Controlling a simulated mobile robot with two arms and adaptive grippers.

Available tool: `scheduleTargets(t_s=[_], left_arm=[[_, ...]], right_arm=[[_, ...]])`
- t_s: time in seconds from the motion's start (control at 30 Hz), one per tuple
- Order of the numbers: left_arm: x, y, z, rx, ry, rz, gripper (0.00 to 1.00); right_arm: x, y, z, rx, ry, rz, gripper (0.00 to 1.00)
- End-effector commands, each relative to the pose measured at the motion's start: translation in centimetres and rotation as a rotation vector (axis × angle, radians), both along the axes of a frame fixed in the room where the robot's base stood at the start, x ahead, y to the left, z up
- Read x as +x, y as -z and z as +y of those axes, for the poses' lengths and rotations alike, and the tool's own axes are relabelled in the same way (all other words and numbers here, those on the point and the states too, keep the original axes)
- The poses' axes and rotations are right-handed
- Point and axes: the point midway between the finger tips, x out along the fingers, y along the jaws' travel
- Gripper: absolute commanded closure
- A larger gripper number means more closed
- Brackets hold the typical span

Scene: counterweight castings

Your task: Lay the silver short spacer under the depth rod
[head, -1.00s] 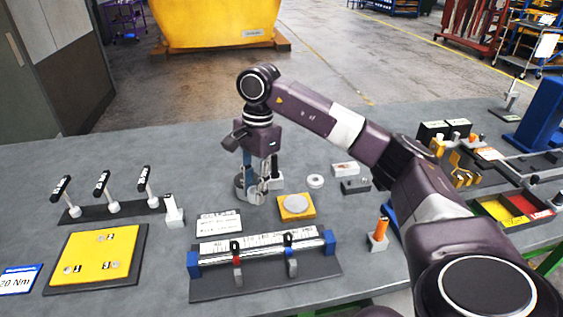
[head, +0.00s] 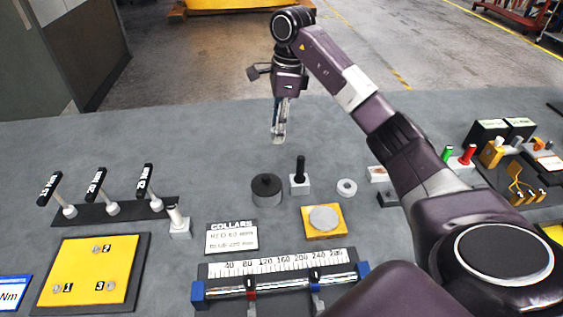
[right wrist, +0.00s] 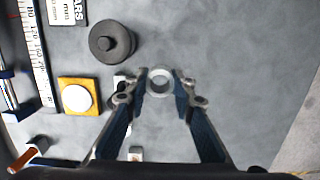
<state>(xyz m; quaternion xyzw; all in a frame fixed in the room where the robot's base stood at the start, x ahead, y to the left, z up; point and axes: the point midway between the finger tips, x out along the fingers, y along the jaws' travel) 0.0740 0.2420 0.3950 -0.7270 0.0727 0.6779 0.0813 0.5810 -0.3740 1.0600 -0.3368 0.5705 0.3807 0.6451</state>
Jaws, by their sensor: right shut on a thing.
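My right gripper (head: 278,135) is shut on a silver ring, likely the silver short spacer (right wrist: 159,80). The ring sits between the fingertips in the right wrist view, its open middle facing the camera. The gripper appears to be held above the table, beyond the dark round casting (head: 266,189). A black upright rod on a light grey block (head: 300,185), perhaps the depth rod, stands right of that casting. In the right wrist view a finger partly hides this block. My left gripper is not in view.
A pale ring (head: 347,187) and a yellow plate with a grey disc (head: 323,220) lie nearby. The collar card (head: 231,238) and a scale with a bar (head: 280,272) are nearer. Levers (head: 103,212) stand left. The far table is clear.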

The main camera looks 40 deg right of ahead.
Motion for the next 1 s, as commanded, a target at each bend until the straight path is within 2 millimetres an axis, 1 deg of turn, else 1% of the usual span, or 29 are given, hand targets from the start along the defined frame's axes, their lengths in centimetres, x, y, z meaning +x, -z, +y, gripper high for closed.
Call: scheduleTargets(t_s=[0.03,0.07,0.2,0.3,0.4,0.57,0.7,0.8,1.0], left_arm=[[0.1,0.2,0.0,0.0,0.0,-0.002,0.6],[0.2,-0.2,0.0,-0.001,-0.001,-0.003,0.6],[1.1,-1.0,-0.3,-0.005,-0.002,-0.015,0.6],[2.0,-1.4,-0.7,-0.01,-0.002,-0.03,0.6],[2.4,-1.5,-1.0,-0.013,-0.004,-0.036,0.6],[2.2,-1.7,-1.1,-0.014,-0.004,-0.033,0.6],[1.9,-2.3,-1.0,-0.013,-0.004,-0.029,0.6],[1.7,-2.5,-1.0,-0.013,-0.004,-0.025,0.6],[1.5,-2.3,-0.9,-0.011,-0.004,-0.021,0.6]], right_arm=[[-0.1,1.7,0.2,0.004,-0.001,0.006,1.0],[-0.1,2.2,0.1,0.002,-0.001,0.007,1.0],[-0.1,5.3,0.0,0.002,-0.001,0.005,1.0],[-0.1,6.9,0.0,0.001,0.0,0.003,1.0],[0.0,7.7,0.0,0.0,-0.001,0.001,1.0],[0.0,8.8,0.0,0.0,0.0,0.001,1.0],[-0.1,11.0,0.0,0.001,0.0,0.004,1.0],[0.0,12.1,0.0,0.001,-0.001,0.0,1.0],[0.0,12.3,0.0,-0.001,-0.002,-0.001,1.0]])
